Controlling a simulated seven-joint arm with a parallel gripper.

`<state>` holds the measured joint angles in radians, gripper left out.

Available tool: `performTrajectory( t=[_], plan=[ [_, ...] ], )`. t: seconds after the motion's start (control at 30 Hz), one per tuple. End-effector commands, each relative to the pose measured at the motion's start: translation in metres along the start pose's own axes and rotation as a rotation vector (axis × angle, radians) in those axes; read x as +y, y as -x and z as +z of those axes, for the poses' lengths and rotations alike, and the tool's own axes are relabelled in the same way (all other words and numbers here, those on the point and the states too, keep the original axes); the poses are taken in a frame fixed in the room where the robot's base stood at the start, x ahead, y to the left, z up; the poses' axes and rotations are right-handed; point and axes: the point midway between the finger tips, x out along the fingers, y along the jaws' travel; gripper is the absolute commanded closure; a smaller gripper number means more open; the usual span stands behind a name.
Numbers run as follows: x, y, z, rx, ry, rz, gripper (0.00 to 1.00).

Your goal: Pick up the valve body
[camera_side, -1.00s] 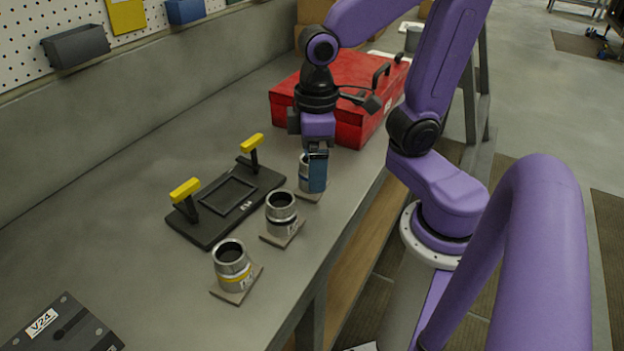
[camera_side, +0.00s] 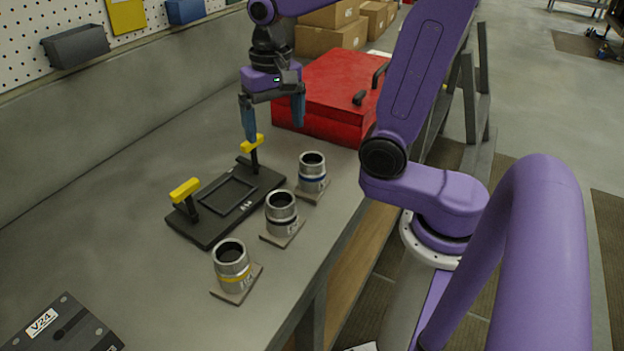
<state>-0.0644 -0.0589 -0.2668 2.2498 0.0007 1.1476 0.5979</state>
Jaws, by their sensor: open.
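Three metal cylinders with dark open tops stand upright in a row, each on a small square base. One has a blue band (camera_side: 312,172), the middle one a black band (camera_side: 281,211), and the front one a yellow band (camera_side: 232,267). I cannot tell which is the valve body. My gripper (camera_side: 275,131) is open and empty, raised with its fingers pointing down. It is up and left of the blue-banded cylinder and apart from it. Its left finger overlaps the rear yellow clamp handle (camera_side: 252,144) in the picture; I cannot tell whether they touch.
A black fixture plate (camera_side: 208,238) with two yellow-handled clamps lies left of the cylinders. A red toolbox (camera_side: 330,85) stands behind. A dark block marked V24 (camera_side: 62,328) is at front left. The bench between them is clear.

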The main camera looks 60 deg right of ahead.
Motion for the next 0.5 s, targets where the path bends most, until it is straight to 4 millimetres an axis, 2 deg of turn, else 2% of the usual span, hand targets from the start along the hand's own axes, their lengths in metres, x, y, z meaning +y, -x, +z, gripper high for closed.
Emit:
performTrajectory(
  t=[0.23, 0.5],
  plan=[
    [0.010, 0.010, -0.008, 0.000, -0.270, 0.003, 0.06],
    [0.029, 0.021, -0.008, -0.002, -0.560, 0.006, 0.06]
  ],
)
